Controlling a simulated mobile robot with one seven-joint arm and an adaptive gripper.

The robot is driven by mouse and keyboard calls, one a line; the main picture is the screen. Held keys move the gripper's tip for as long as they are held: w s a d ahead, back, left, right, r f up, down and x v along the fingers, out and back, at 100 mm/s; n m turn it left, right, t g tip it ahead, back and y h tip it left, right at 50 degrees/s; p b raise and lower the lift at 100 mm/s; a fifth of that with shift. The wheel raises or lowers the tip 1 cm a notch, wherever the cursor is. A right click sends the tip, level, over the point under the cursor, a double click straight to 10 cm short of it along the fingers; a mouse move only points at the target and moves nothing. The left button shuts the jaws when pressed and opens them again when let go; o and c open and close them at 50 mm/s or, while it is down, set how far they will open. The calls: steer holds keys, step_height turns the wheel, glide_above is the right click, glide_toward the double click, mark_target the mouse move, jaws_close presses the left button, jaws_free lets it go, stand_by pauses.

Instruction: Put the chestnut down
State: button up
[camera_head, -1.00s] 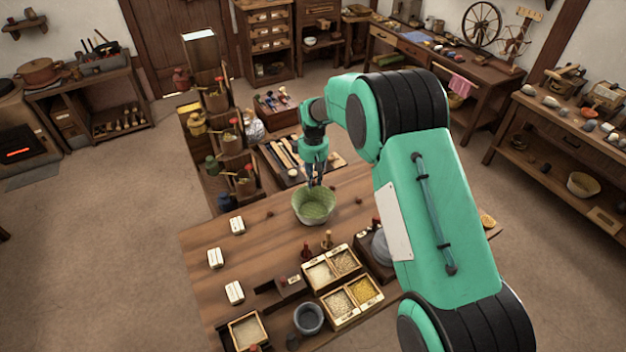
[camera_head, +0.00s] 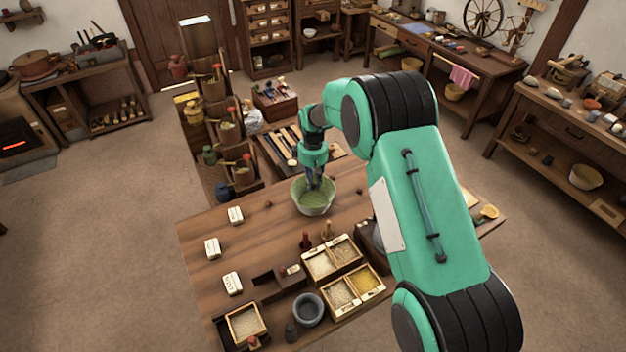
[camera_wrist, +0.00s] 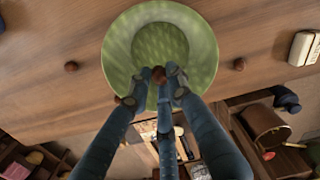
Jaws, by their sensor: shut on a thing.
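My gripper (camera_head: 314,184) reaches down into the mouth of a green bowl (camera_head: 315,208) on the wooden table. In the wrist view my gripper (camera_wrist: 159,74) is shut on a small brown chestnut (camera_wrist: 159,75), held between the fingertips over the near part of the bowl (camera_wrist: 203,40). Whether the chestnut touches the bowl's inside, I cannot tell. The fingers hide part of the near rim. In the wrist view, one more chestnut (camera_wrist: 71,66) lies on the table left of the bowl and another (camera_wrist: 240,64) lies close to its right rim.
White labelled blocks (camera_head: 212,248) stand along the table's left side. Compartment boxes of grain (camera_head: 340,295), a grey mortar (camera_head: 308,309) and small bottles (camera_head: 306,241) crowd its near part. A rack of pots (camera_head: 222,130) stands behind the table. Wood left of the bowl is mostly clear.

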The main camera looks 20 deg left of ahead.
mark_target(313, 188)
steer(key=shift+f+b, duration=0.65)
steer(key=shift+f, duration=1.05)
steer(key=o, duration=0.9)
steer(key=shift+c, duration=0.2)
steer(key=shift+r+p, duration=1.65)
steer(key=shift+r, duration=1.9)
steer(key=shift+r, duration=0.1)
